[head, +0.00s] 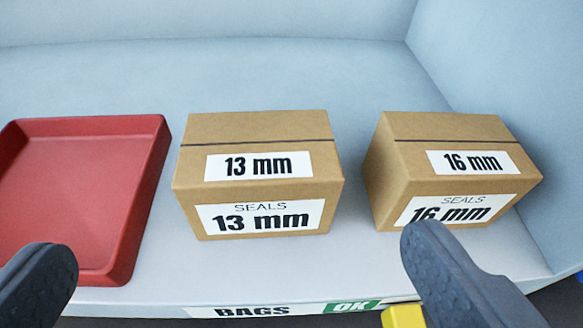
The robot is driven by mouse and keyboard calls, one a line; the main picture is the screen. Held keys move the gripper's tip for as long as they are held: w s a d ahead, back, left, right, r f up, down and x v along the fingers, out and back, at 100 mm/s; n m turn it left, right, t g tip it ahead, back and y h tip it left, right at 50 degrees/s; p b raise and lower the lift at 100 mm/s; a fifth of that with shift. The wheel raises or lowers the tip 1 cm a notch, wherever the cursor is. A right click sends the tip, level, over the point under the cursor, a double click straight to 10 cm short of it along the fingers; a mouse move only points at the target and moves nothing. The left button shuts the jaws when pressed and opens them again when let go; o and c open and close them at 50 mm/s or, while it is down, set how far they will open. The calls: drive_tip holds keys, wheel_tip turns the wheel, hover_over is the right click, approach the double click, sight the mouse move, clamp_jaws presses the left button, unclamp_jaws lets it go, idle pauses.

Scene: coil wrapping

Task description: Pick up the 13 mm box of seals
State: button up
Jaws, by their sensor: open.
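The 13 mm box of seals (258,187) is a brown cardboard carton with white labels on its top and front. It stands upright on the pale shelf (350,262), near the middle of the head view. My gripper (240,264) is open and empty. Its two dark fingers show at the lower left and lower right, nearer the camera than the box. The box lies between the finger lines in the picture, beyond the fingertips, and appears apart from them.
A similar 16 mm box (440,170) stands to the right; my right finger overlaps its lower front edge in the picture. A red tray (150,190), empty where visible, lies to the left. Walls close the back and right. The shelf's front edge carries a BAGS label (252,311).

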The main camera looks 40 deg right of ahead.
sight(259, 142)
drive_tip(key=b+x, duration=0.2)
drive_tip(key=x, duration=0.5)
drive_tip(key=shift+w+d+f, duration=0.1)
drive_tip(key=shift+d, duration=0.15)
drive_tip(key=b+x, duration=0.1)
drive_tip(key=x, duration=0.1)
drive_tip(key=b+x, duration=0.1)
drive_tip(key=x, duration=0.1)
drive_tip(key=shift+w+d+f, duration=0.1)
drive_tip(key=shift+d+f, duration=0.05)
drive_tip(key=shift+f, duration=0.3)
drive_tip(key=shift+w+d, duration=0.2)
drive_tip(key=shift+w, duration=0.1)
drive_tip(key=c, duration=1.2)
drive_tip(key=shift+o, duration=0.2)
drive_tip(key=shift+r, duration=0.1)
